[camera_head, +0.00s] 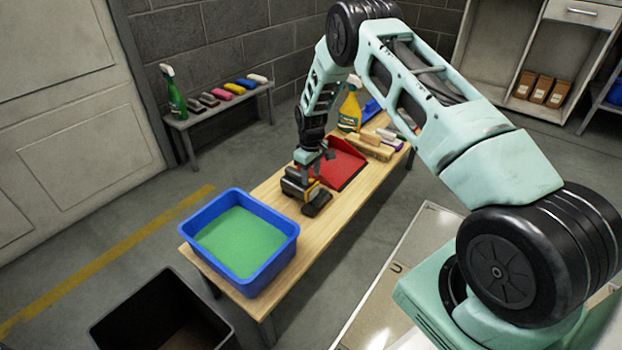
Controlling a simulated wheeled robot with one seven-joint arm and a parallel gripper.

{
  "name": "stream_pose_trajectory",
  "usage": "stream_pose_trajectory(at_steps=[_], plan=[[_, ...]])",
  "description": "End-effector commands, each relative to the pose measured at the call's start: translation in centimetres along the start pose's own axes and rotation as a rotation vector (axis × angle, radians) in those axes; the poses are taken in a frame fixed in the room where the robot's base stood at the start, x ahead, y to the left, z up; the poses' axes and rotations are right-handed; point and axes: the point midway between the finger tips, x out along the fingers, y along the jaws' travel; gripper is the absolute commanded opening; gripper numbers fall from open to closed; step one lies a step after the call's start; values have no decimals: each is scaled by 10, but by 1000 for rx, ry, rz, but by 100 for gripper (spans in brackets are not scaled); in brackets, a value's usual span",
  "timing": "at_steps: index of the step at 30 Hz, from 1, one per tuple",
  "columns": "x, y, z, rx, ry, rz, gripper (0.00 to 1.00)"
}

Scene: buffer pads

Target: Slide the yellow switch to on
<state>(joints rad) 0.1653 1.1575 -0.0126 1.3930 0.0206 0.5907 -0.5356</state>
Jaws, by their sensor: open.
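A black and yellow power tool (295,187) sits on the wooden bench, just behind the blue tub. A yellow part shows on its right side; a separate switch is too small to make out. My gripper (316,163) points down from my arm, directly above and behind the tool and in front of the red dustpan. It is open with nothing seen in it. Whether its fingers touch the tool cannot be told. A dark block (317,203) lies at the tool's right, joined to it or beside it.
The wooden bench (308,238) carries a blue tub (289,246) with green contents, a red dustpan (345,162), a yellow spray bottle (350,112) and several brushes (372,147). A black bin (165,312) stands on the floor. A side bench (190,121) holds colored pads.

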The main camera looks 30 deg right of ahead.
Motion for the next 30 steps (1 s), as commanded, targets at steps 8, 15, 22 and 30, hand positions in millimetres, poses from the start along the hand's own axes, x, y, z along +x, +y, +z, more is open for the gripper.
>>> stream_pose_trajectory(at_steps=[8,15,22,30], plan=[[9,0,0,0,0,0,42],[9,0,0,0,0,0,17],[8,-2,0,-1,-1,0,0],[7,-27,0,-1,-1,-1,0]])
